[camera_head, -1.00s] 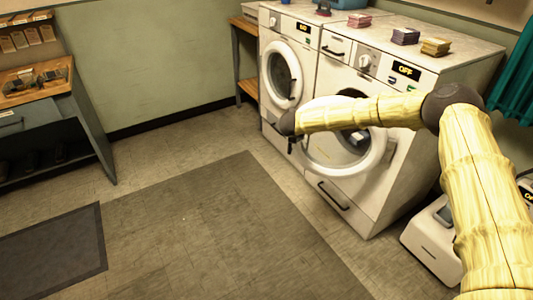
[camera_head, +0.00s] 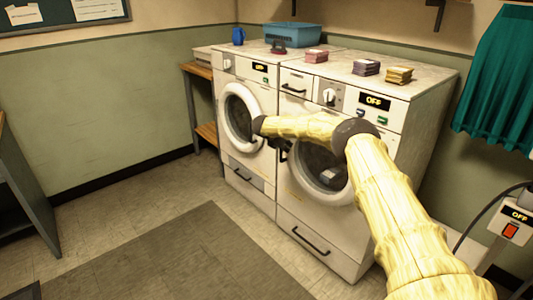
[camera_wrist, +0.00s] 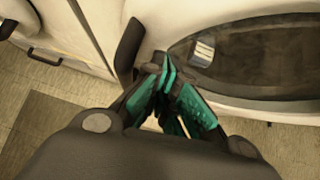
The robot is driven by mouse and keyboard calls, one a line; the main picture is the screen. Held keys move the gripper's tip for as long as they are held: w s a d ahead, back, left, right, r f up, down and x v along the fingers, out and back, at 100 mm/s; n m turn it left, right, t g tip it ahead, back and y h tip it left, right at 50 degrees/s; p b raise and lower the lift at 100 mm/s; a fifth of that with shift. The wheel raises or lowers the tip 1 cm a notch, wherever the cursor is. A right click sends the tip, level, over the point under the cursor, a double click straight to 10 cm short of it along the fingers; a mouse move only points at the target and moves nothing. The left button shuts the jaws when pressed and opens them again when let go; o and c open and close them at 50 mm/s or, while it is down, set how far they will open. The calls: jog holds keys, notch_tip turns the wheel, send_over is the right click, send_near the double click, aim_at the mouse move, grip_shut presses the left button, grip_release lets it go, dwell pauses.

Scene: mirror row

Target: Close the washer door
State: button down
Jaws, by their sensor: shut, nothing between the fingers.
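The right washer (camera_head: 398,140) is white, with a lit OFF display. Its round door (camera_head: 330,198) has a pale ring and dark glass. My arm covers the door's upper part, and I cannot tell whether it is fully latched. My gripper (camera_head: 284,153) is at the door's left edge, shut and empty. In the wrist view the dark door glass (camera_wrist: 265,60) is at the right. A black handle (camera_wrist: 129,45) stands just left of my teal fingertips (camera_wrist: 170,82). The fingertips are close to the door rim; contact is unclear.
The left washer (camera_head: 262,98) stands alongside, its round door (camera_head: 238,117) against its front. Coloured stacks (camera_head: 398,75) and a blue basket (camera_head: 293,36) are on top. Floor in front is clear, with a grey mat (camera_head: 170,262). A teal curtain (camera_head: 495,90) hangs at right.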

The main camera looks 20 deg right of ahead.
jog(key=shift+w+d+r, duration=0.3)
jog(key=shift+w+d, duration=0.1)
jog(key=shift+d, duration=0.15)
jog(key=shift+w+d+r, duration=0.25)
jog(key=shift+w+d, duration=0.15)
jog(key=shift+d, duration=0.1)
jog(key=shift+r, duration=0.1)
jog(key=shift+a, duration=0.1)
jog(key=s+a+r, duration=0.2)
jog(key=a, duration=0.3)
jog(key=s+a+r, duration=0.1)
jog(key=a+r, duration=0.2)
jog(key=a, duration=0.3)
jog(key=shift+s+a+r, duration=0.3)
jog(key=shift+s+r, duration=0.05)
